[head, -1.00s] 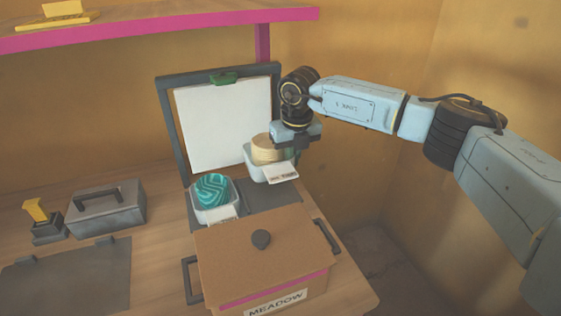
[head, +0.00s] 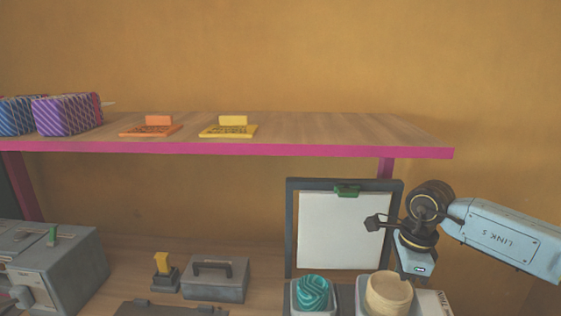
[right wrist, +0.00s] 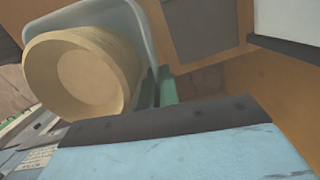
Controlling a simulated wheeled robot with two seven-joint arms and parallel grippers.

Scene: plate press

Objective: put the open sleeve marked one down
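I cannot make out a sleeve marked one. A tan round stack (head: 388,290) sits in a pale bin (head: 363,293) at the lower right; the right wrist view shows the stack (right wrist: 85,75) and bin wall (right wrist: 140,30) close up. A white card with lettering (head: 434,303) is beside the bin, its marking unreadable. My right gripper (head: 404,277) points down at the stack's upper right edge. Its fingertips are unclear in the head view. Two dark green strips in the right wrist view lie by the bin wall. My left gripper is out of view.
A framed white board (head: 340,232) stands behind. A grey case (head: 215,279), yellow-handled stamp (head: 164,270) and large grey box (head: 60,265) are left. The pink-edged shelf (head: 320,130) holds patterned packages (head: 68,115) and orange and yellow pieces.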

